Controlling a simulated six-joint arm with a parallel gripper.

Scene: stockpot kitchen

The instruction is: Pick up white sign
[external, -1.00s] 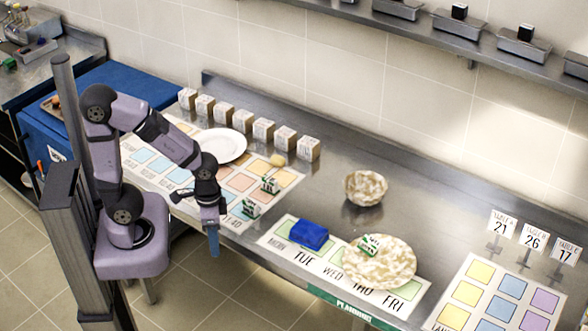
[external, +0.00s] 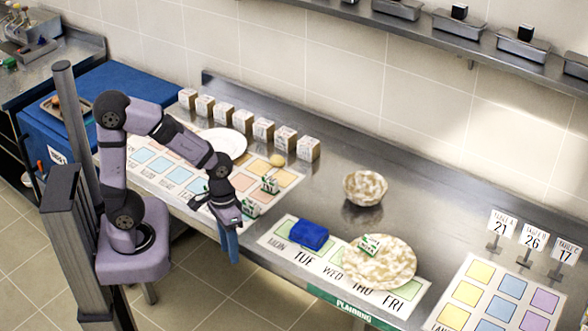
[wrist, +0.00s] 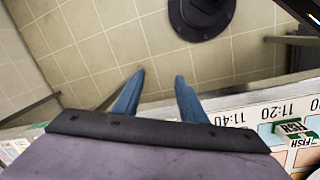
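Three white signs on small stands stand at the right end of the steel counter in the external view: one marked 21 (external: 502,224), one marked 26 (external: 533,237) and one marked 17 (external: 566,250). My gripper (external: 230,250) points down just off the counter's front edge, far to the left of the signs. In the wrist view its two blue fingers (wrist: 160,78) are spread apart with nothing between them, over the floor. No sign shows in the wrist view.
A mottled plate (external: 395,270) with a green-and-white block (external: 369,245), a blue block (external: 309,235) and a bowl (external: 365,188) lie between my gripper and the signs. A white plate (external: 223,143) and several boxes are behind. A shelf (external: 430,40) hangs above.

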